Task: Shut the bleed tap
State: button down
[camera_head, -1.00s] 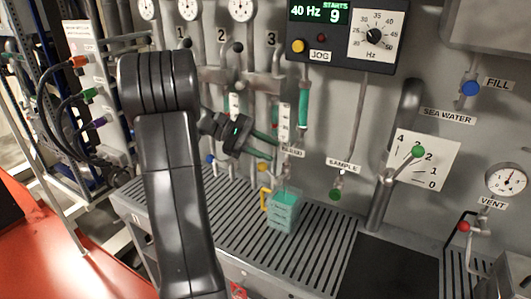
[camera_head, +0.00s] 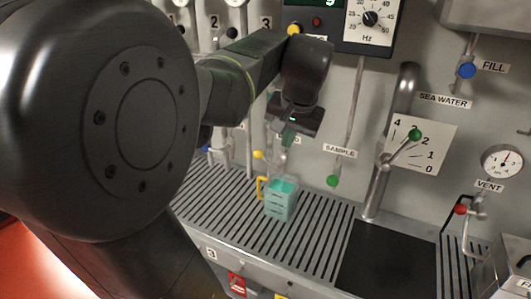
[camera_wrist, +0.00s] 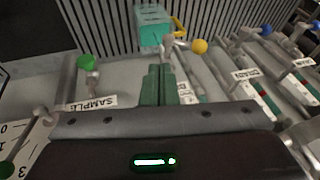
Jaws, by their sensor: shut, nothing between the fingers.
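The bleed tap has a yellow ball on its lever (camera_head: 257,155), which points left in the head view. The yellow ball also shows in the wrist view (camera_wrist: 199,46), to the right of the fingertips. The tap's label is mostly hidden behind my gripper. My gripper (camera_head: 287,142) hangs just above the tap, fingers down, in front of the panel. In the wrist view its green fingers (camera_wrist: 157,72) are together and empty, apart from the yellow ball. A teal jug (camera_head: 281,203) with a yellow handle stands on the slatted bench below the tap; it shows too in the wrist view (camera_wrist: 153,26).
The sample tap's green knob (camera_head: 333,181) is to the right of the jug. Farther right are the sea water lever (camera_head: 415,135) and the red vent knob (camera_head: 461,209). A blue-ended tap (camera_wrist: 265,29) lies beyond the bleed tap in the wrist view. Slatted bench (camera_head: 240,229) is free around the jug.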

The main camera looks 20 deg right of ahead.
jog(key=r+m+t, duration=0.1)
jog(key=r, duration=0.1)
send_near(266, 161)
notch_tip(266, 161, down, 3)
jog(key=d, duration=0.2)
jog(key=shift+t, duration=0.3)
jog(key=w, duration=0.1)
jog(key=w+a+f+p, duration=0.1)
jog(key=w, duration=0.1)
jog(key=shift+w+a+f+p, duration=0.25)
jog(key=shift+a+p, duration=0.1)
